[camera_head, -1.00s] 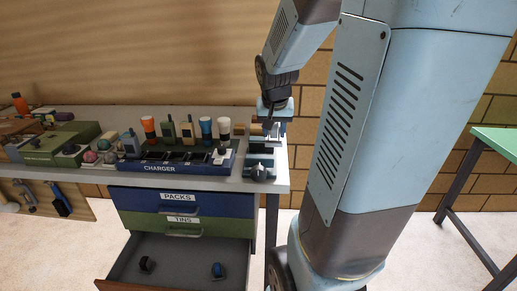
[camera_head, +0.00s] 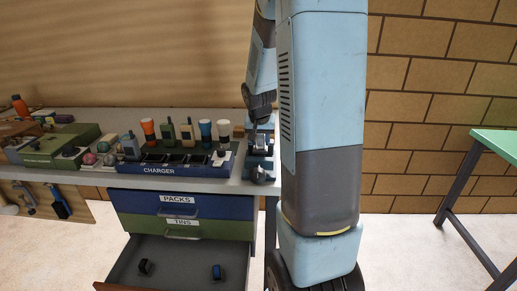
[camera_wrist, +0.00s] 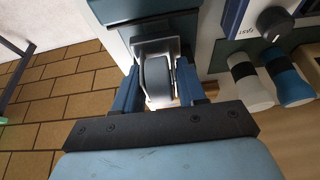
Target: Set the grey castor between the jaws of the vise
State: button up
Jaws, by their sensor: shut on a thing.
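The grey castor shows in the wrist view as a grey wheel (camera_wrist: 157,80) in a pale metal fork, between the blue fingers of my gripper (camera_wrist: 160,92). My gripper is shut on it. The blue vise (camera_head: 260,170) stands at the right end of the bench in the head view, with my gripper (camera_head: 262,136) directly over it. In the wrist view a dark blue-green block, seemingly the vise (camera_wrist: 145,32), lies just past the castor. I cannot tell whether the castor sits between the jaws, as the fingers and wheel hide the contact.
Left of the vise is a blue charger rack (camera_head: 165,168) with several upright items. A green box (camera_head: 58,146) stands farther left. Below, a drawer (camera_head: 180,265) stands open with two small dark things in it. A green-topped table (camera_head: 495,143) is at the right.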

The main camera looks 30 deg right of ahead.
aim_at(260, 147)
jog(key=shift+w+f, duration=0.2)
jog(key=shift+f, duration=0.1)
jog(key=shift+d+f, duration=0.1)
jog(key=shift+f, duration=1.45)
jog(key=shift+f, duration=0.1)
jog(key=o, duration=1.1)
jog(key=shift+o, duration=0.2)
jog(key=v, duration=1.2)
jog(key=s+a+r+n+t+y, duration=0.1)
jog(key=s+a+r+n, duration=0.2)
jog(key=s+a+r, duration=0.2)
jog(key=s+a+r+n+t+y, duration=0.1)
jog(key=s+a+r+n, duration=0.2)
jog(key=s+a, duration=0.8)
jog(key=s+r, duration=0.2)
jog(key=s, duration=0.3)
jog(key=shift+s+a+r+n+y, duration=0.25)
jog(key=shift+s+n+y, duration=0.05)
jog(key=shift+s+n, duration=0.1)
